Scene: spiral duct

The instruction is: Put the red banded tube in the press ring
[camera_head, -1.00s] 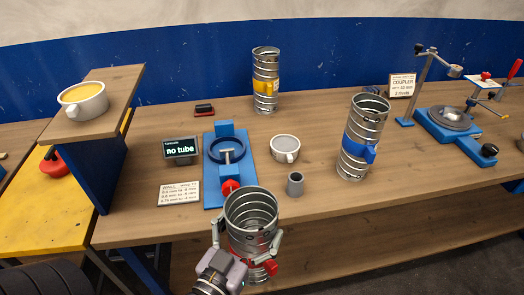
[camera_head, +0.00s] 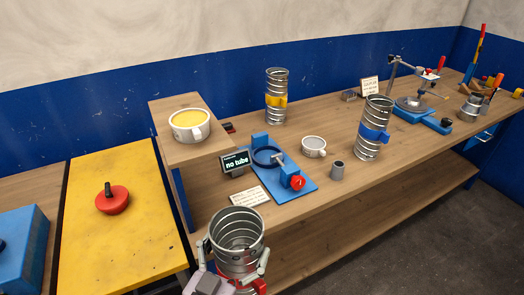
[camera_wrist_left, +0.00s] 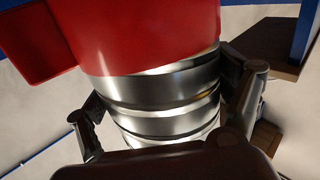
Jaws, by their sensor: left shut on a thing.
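The red banded tube (camera_head: 237,229) is a ribbed metal cylinder, roughly upright with its open top showing, in front of the bench at the lower middle of the head view. My left gripper (camera_head: 234,264) is shut around it. In the left wrist view its fingers press on both sides of the ribbed metal tube (camera_wrist_left: 165,98), beside the red band (camera_wrist_left: 150,35). The blue press ring (camera_head: 267,147) is empty on its blue base (camera_head: 296,197), beyond and right of the tube. A display (camera_head: 236,162) beside it reads "no tube". My right gripper is not in view.
A raised wooden shelf (camera_head: 168,112) with a yellow-filled cup (camera_head: 190,125) stands left of the press. Yellow-banded (camera_head: 276,85) and blue-banded (camera_head: 374,118) tubes, a white cup (camera_head: 313,147) and a small grey cylinder (camera_head: 338,171) surround the press. A yellow table (camera_head: 120,235) is at left.

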